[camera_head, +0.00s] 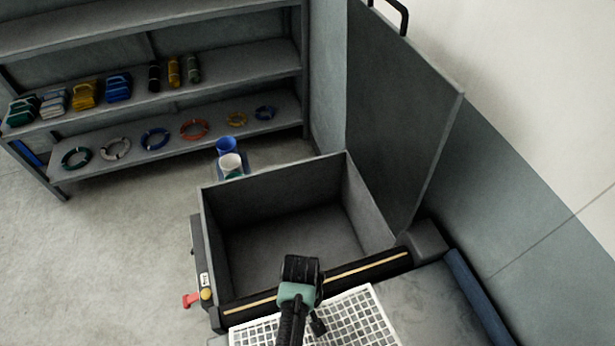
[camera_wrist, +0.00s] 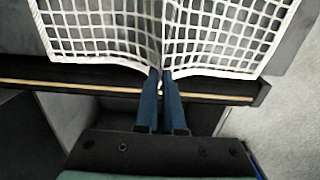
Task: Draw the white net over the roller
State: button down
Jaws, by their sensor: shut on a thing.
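The white net (camera_head: 350,320) is a square mesh lying on the grey surface at the near side of the roller. The roller (camera_head: 370,267) is a dark bar with a yellow stripe along the near edge of an open grey bin. In the wrist view, my gripper (camera_wrist: 161,76) has its blue fingers shut on the edge of the white net (camera_wrist: 220,30). The net is gathered into a fold at the fingers, its edge bordering the roller (camera_wrist: 60,82). In the head view my arm and gripper body hide the fingertips and the middle of the roller.
The open bin (camera_head: 348,172) looks empty, with a tall grey panel (camera_head: 405,110) at its right. Shelves (camera_head: 225,80) with coils and bundles stand behind, with cups (camera_head: 227,146) nearby.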

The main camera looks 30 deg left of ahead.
jog(key=shift+w+a, duration=0.35)
jog(key=shift+a, duration=0.1)
jog(key=w+a+b, duration=0.1)
jog(key=a, duration=0.1)
jog(key=w+a+b, duration=0.1)
jog(key=w+b, duration=0.1)
jog(key=w+a+b, duration=0.1)
jog(key=a+b, duration=0.1)
jog(key=shift+w+a+f, duration=0.2)
jog(key=shift+w+a, duration=0.05)
jog(key=shift+a, duration=0.05)
jog(key=shift+w+a+r+b, duration=0.15)
jog(key=shift+w+a+b, duration=0.1)
jog(key=shift+a+b, duration=0.15)
jog(key=w+a+b, duration=0.5)
jog(key=a+b, duration=0.1)
jog(key=b, duration=0.2)
notch_tip(320, 180, down, 9)
jog(key=b, duration=0.7)
jog(key=shift+a, duration=0.2)
jog(key=shift+r, duration=0.1)
